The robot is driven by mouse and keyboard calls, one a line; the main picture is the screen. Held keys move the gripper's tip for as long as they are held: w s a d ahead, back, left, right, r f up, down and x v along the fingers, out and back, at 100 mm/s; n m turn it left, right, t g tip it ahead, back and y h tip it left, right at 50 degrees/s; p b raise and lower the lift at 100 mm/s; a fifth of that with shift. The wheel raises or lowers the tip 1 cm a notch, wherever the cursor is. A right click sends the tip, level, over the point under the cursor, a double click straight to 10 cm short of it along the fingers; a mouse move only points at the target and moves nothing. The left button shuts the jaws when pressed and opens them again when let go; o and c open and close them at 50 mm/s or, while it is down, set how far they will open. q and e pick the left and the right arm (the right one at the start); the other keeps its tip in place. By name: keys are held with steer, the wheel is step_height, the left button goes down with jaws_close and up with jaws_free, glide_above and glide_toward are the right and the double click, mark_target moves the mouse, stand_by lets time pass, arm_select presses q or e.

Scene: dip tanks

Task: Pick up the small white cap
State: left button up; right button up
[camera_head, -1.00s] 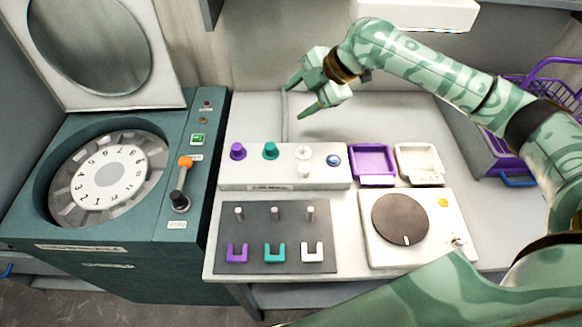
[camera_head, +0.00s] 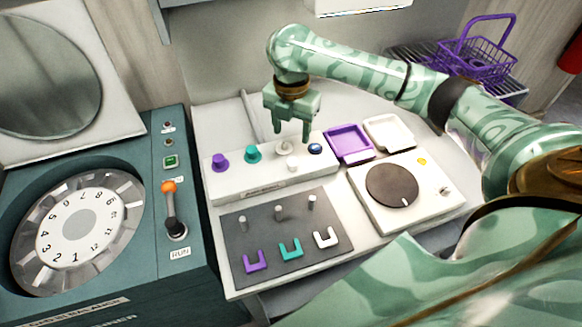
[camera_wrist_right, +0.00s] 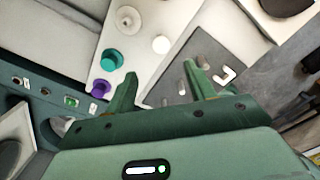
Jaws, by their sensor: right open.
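The small white cap (camera_head: 293,165) sits on the light rack block (camera_head: 240,182), in front of a wider round white piece (camera_head: 284,148). In the right wrist view the small white cap (camera_wrist_right: 161,44) lies beyond my fingertips, and the wider white piece (camera_wrist_right: 128,18) is farther up. My right gripper (camera_head: 292,136) points down above the back of the block, behind the small cap, open and empty. In the right wrist view its two fingers (camera_wrist_right: 160,72) are apart with nothing between them. My left gripper is not in view.
Purple (camera_head: 220,163), teal (camera_head: 253,153) and blue (camera_head: 315,149) caps share the block. A grey plate (camera_head: 250,225) with short posts and U-shaped clips lies in front. Purple (camera_head: 330,135) and white (camera_head: 367,125) trays and a round-plate device (camera_head: 354,196) are right; a teal dial machine (camera_head: 150,255) is left.

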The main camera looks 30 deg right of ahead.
steer(key=b, duration=0.2)
glide_above(293, 161)
steer(key=f, duration=0.5)
steer(key=shift+a+f, duration=0.15)
steer(key=shift+a, duration=0.05)
step_height(293, 161, down, 6)
steer(key=b, duration=0.2)
steer(key=shift+d+b, duration=0.15)
steer(key=shift+b, duration=0.25)
steer(key=shift+r, duration=0.25)
steer(key=c, duration=1)
